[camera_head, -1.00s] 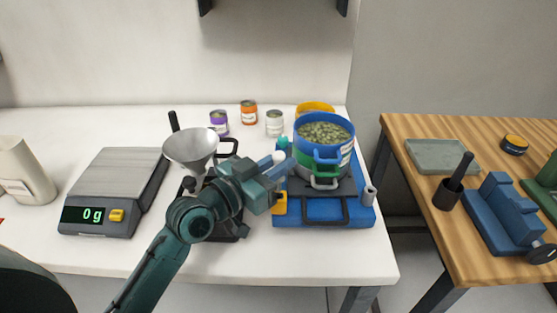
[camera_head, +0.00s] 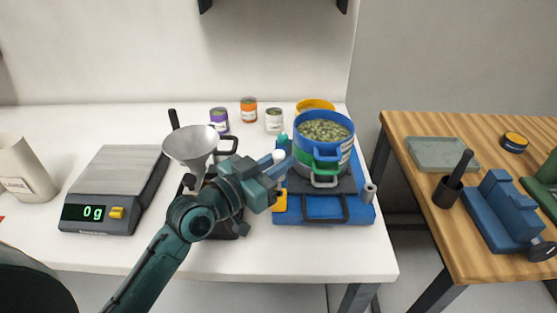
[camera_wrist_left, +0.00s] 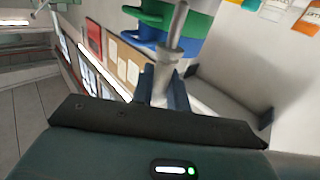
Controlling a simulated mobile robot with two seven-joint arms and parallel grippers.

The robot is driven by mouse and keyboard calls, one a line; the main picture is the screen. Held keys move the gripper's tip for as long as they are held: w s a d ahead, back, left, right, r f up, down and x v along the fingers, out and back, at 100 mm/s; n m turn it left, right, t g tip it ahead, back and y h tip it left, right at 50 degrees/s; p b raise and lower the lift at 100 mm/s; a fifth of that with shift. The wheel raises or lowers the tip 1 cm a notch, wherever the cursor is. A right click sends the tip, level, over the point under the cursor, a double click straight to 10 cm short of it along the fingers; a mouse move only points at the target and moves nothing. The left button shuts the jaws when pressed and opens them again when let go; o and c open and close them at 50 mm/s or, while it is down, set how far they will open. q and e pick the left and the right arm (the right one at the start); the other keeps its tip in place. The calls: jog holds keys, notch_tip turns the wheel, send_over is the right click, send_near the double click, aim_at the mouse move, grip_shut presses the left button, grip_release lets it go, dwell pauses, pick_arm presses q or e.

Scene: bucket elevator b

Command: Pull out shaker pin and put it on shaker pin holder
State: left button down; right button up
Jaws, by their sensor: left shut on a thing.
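My left gripper (camera_head: 277,181) is shut on the shaker pin, at the left side of the blue shaker base (camera_head: 310,212). In the left wrist view, the grey metal pin (camera_wrist_left: 176,28) stands up from between the blue fingers (camera_wrist_left: 163,92), its thicker grey part between them. In the head view a small white rounded tip shows just above the fingers; the rest is hidden by the gripper. A short grey hollow cylinder (camera_head: 369,193), possibly the pin holder, stands at the right edge of the shaker base. My right gripper is not in view.
Stacked sieves (camera_head: 322,133) with green contents stand on the shaker, close beside my gripper. A metal funnel (camera_head: 190,145) on a dark stand is just left of my arm, and a scale (camera_head: 117,190) farther left. The front right table strip is clear.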

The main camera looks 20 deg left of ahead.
aim_at(277, 181)
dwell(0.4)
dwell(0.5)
pick_arm(q)
jog(key=shift+p, duration=0.35)
jog(key=shift+f, duration=0.2)
jog(key=shift+f+b, duration=0.3)
jog(key=shift+b, duration=0.1)
jog(key=shift+f+b, duration=0.4)
jog(key=shift+f, duration=0.15)
jog(key=shift+f, duration=0.1)
jog(key=shift+f+b, duration=0.4)
jog(key=shift+f+b, duration=0.6)
jog(key=shift+f, duration=0.25)
